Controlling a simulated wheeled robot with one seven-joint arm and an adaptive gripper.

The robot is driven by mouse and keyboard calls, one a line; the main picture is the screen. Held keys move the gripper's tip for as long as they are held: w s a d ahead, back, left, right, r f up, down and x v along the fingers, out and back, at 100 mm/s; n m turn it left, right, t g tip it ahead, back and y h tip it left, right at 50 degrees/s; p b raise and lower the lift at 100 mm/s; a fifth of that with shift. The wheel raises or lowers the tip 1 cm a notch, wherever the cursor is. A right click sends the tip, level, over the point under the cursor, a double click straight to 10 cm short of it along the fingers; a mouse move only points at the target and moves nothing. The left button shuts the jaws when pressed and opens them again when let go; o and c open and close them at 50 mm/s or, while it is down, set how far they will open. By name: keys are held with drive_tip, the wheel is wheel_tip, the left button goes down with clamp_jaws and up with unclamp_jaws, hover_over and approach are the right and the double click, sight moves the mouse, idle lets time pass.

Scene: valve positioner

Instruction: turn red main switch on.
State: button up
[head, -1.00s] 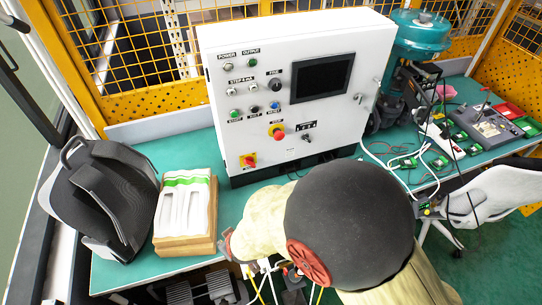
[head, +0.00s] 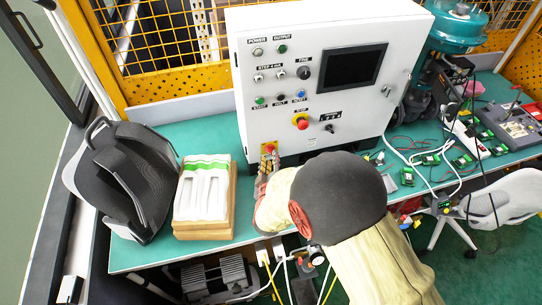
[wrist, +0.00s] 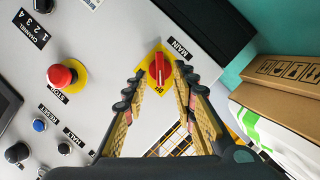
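The red main switch (wrist: 159,69) is a red rotary handle on a yellow plate, low on the white control cabinet (head: 240,75). In the head view the switch (head: 269,148) shows just above my gripper (head: 266,175), at the cabinet's lower left corner. In the wrist view my gripper (wrist: 158,88) is open, its two fingers apart with the red handle between and beyond their tips. I cannot tell whether the tips touch the plate. A "MAIN" label sits beside the switch. The handle points roughly up and down in the wrist view.
A red emergency stop button (wrist: 60,76) sits near the switch, with a blue reset button (wrist: 39,125). A cardboard box with white foam (head: 204,205) and a black backpack (head: 125,180) stand left of the cabinet on the green bench (head: 150,258).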

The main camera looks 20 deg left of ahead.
sight(271, 153)
drive_tip(key=x, duration=0.3)
drive_tip(key=shift+w+a, duration=0.1)
drive_tip(key=shift+w, duration=0.05)
drive_tip(key=shift+c, duration=0.6)
clamp_jaws()
